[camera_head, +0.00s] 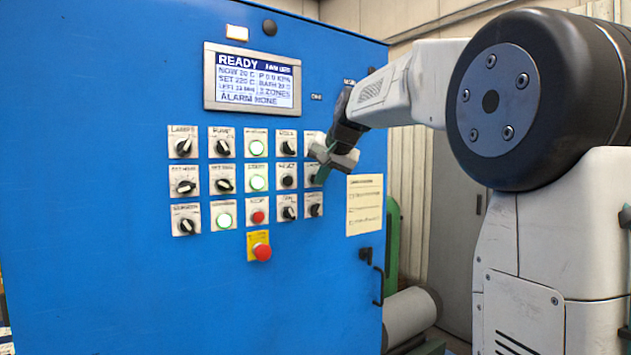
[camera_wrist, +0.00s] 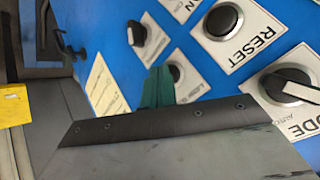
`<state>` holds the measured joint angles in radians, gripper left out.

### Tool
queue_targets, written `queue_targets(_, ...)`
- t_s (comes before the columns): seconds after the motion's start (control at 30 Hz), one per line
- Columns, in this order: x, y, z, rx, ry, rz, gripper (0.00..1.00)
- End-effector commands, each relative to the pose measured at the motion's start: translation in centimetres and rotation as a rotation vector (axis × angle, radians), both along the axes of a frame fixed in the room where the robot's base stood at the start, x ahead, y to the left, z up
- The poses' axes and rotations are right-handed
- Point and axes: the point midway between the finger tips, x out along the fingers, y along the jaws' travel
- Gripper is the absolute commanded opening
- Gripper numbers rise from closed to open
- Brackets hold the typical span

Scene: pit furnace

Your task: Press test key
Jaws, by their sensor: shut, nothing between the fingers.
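The blue panel (camera_head: 110,280) carries rows of knobs and buttons on white label plates. My gripper (camera_head: 323,174) is shut and empty at the right column of controls, in front of the middle row. In the wrist view its green fingertips (camera_wrist: 158,88) are next to a dark round button (camera_wrist: 175,72), partly hidden by them. That button's label is not readable, so I cannot confirm it is the test key. I cannot tell whether the fingertips touch it. The black RESET button (camera_wrist: 223,20) is beside it, also seen in the head view (camera_head: 287,181).
The MODE knob (camera_wrist: 288,86) is close to my gripper. A display (camera_head: 252,78) reads READY and ALARM NONE. A red emergency button (camera_head: 262,252) sits on a yellow plate below. A paper notice (camera_head: 364,205) and a door handle (camera_head: 377,280) are at the right.

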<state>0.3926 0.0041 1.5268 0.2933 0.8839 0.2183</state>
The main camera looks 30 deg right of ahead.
Motion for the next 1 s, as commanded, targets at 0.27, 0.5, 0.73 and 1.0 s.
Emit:
queue_targets(0.27, 0.1, 0.0, 0.0, 0.0, -0.001, 0.0, 0.0)
queue_targets(0.5, -0.3, 0.0, 0.0, 0.0, -0.001, 0.0, 0.0)
queue_targets(0.73, -1.4, -0.1, 0.0, 0.0, -0.001, 0.0, 0.0)
queue_targets(1.0, -1.5, -0.1, 0.0, 0.0, 0.0, 0.0, 0.0)
